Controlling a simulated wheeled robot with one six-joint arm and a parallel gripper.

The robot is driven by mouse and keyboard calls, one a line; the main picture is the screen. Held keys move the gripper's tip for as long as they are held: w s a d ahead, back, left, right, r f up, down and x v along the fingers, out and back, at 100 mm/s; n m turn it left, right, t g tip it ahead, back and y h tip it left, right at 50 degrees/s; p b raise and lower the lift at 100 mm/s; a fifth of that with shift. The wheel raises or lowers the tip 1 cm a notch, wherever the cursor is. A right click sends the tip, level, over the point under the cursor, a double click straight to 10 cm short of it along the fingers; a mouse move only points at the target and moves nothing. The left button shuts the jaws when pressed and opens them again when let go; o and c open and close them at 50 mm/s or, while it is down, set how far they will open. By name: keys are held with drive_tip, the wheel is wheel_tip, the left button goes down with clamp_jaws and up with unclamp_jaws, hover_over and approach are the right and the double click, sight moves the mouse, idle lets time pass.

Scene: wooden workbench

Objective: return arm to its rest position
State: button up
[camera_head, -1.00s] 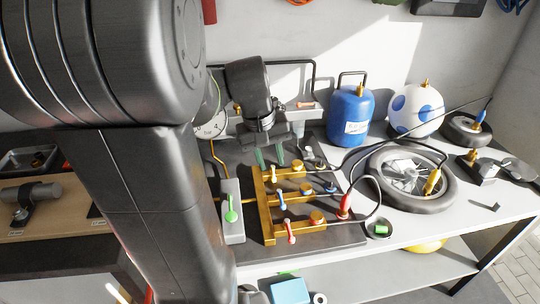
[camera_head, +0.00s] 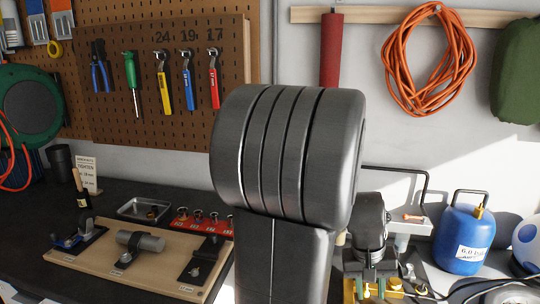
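My arm fills the middle of the head view as a large dark grey link. My gripper (camera_head: 372,284) shows low to the right of it, pointing down over the gold manifold (camera_head: 350,292). Its two greenish fingers are apart, with nothing seen between them. The manifold is mostly cut off by the lower edge and hidden behind my arm, so I cannot tell whether the fingers touch it.
A blue tank (camera_head: 463,240) and a white-and-blue ball (camera_head: 528,245) stand to the right. A wooden board (camera_head: 150,272) with clamped parts lies left, near a metal tray (camera_head: 143,209). A pegboard (camera_head: 130,85) and orange hose (camera_head: 432,60) hang behind.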

drive_tip(key=f, duration=0.2)
drive_tip(key=d+f, duration=0.1)
drive_tip(key=f, duration=0.5)
drive_tip(key=shift+s+d+f, duration=0.1)
drive_tip(key=shift+s+d, duration=0.1)
drive_tip(key=shift+d, duration=0.1)
